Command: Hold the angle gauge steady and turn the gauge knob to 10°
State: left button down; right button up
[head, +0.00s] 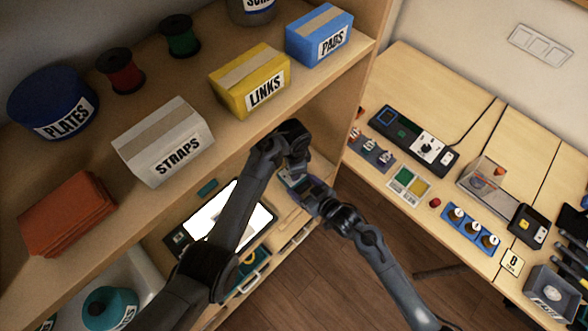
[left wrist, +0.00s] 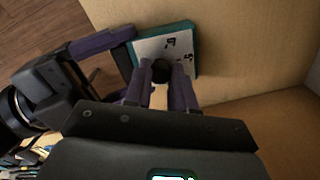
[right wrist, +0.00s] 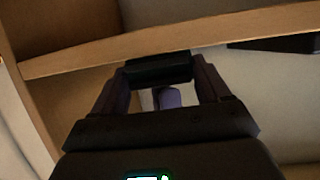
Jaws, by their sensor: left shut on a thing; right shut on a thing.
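The angle gauge (left wrist: 183,36) has a white face with dark marks and a teal rim, seen in the left wrist view. A round black gauge knob (left wrist: 161,71) sits at its lower part. My left gripper (left wrist: 165,75) has its fingers closed around the knob. My right gripper (head: 298,184) is shut on the gauge body, and its fingers reach the gauge's left edge in the left wrist view. The right wrist view shows a dark edge of the gauge (right wrist: 158,71) between its fingers. The gauge's marks are too small to read, so the knob's angle cannot be told.
A shelf above holds the straps box (head: 163,140), the yellow links box (head: 250,80) and the blue pads box (head: 320,34). A bright white tablet (head: 228,214) lies on the lower surface. A side table (head: 455,103) with several devices stands at right, with floor between.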

dwell(0.3)
pick_arm(q)
jog(key=c, duration=0.9)
grip_release()
jog(key=shift+r, duration=0.1)
jog(key=shift+r, duration=3.65)
pick_arm(e)
jog(key=o, duration=1.1)
jog(key=shift+c, duration=0.2)
